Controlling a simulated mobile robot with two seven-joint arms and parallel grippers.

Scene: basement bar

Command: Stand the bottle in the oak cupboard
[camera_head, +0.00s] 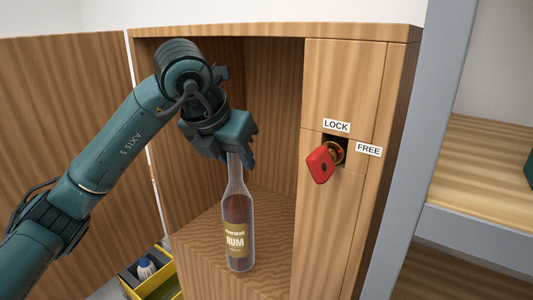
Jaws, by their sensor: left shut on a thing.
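The bottle (237,219) is a clear rum bottle with dark contents and a gold label. It is upright inside the oak cupboard (341,240), low over or on its wooden floor; I cannot tell whether its base touches. My left gripper (238,156) reaches in from the left and is shut on the bottle's neck, hiding its top. The cupboard door (66,120) stands open at the left. A red latch handle (320,164) sits on the right front panel between the LOCK and FREE labels. My right gripper is not in view.
A yellow crate (166,291) with a white bottle in it stands on the floor at lower left. A grey post (418,150) and a wooden shelf (485,165) are at the right. The cupboard floor around the bottle looks clear.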

